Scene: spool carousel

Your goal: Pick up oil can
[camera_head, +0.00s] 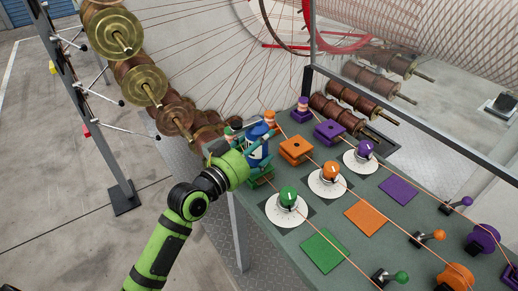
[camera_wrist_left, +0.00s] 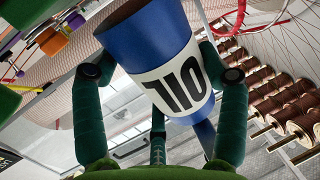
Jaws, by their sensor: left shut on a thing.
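The oil can (camera_head: 258,147) is blue with a white label. It is at the far left corner of the green bench in the head view. In the left wrist view the oil can (camera_wrist_left: 165,58) fills the middle, tilted in the picture, with "OIL" on its label. My left gripper (camera_head: 246,150) has its dark green fingers on both sides of the can and is shut on it. I cannot tell whether the can's bottom touches the bench. The gripper and wrist hide part of the can in the head view. My right gripper is not in view.
The bench (camera_head: 290,239) carries an orange block (camera_head: 296,147), a purple block (camera_head: 330,131), and green (camera_head: 288,197), orange and purple knobs. Orange threads cross it. A carousel of copper spools (camera_head: 144,86) hangs close behind the gripper. A dark frame post (camera_head: 310,40) stands behind.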

